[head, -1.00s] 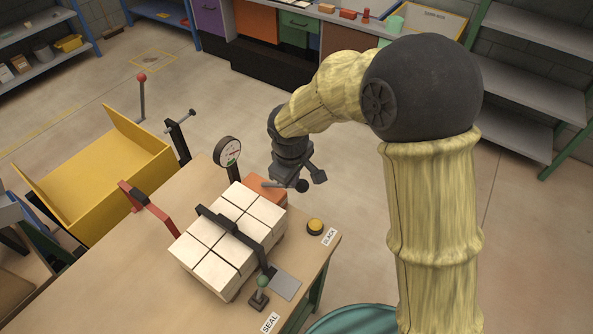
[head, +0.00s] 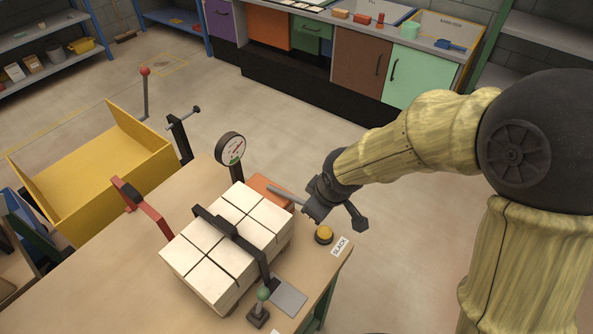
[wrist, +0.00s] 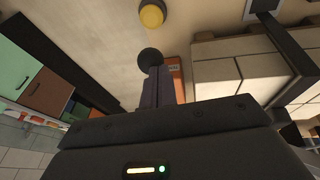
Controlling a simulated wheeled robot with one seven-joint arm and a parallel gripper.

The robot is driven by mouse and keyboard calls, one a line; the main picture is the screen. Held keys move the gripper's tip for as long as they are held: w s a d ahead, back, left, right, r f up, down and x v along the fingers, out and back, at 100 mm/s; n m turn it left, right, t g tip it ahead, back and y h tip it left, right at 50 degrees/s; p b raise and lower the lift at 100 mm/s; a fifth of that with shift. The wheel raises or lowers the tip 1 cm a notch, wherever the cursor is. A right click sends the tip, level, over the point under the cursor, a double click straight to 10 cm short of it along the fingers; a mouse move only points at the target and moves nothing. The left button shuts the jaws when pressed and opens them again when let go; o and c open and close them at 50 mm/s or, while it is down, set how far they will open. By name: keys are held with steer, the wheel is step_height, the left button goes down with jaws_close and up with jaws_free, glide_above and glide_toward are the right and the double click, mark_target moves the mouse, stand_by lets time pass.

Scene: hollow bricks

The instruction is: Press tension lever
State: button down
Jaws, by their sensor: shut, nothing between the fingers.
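The tension lever (head: 284,195) is a grey bar on the orange block (head: 262,183) at the far end of the brick pack. Its black ball knob (wrist: 150,58) shows in the wrist view, just past my finger tips. My gripper (head: 311,212) is shut and empty, at the outer end of the lever; it covers the knob in the head view. In the wrist view my gripper (wrist: 158,75) lies close to the knob; I cannot tell if they touch. The round dial gauge (head: 231,149) stands on a post behind the pack.
The white brick pack (head: 205,250) with a black strap lies left of my gripper. A yellow button (head: 324,234) and "SLACK" label (head: 340,246) sit in front. A green-knobbed lever (head: 262,297) stands at the near edge. A red arm (head: 145,212) and yellow bin (head: 95,170) are left.

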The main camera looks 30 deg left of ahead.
steer(key=shift+s+d+f, duration=0.1)
steer(key=shift+d+f, duration=0.15)
steer(key=shift+f, duration=0.1)
steer(key=s+a+p+v, duration=0.1)
steer(key=p+v, duration=0.2)
steer(key=v, duration=1)
steer(key=shift+s, duration=0.15)
steer(key=shift+d+r, duration=0.1)
steer(key=shift+r, duration=0.05)
stand_by(0.6)
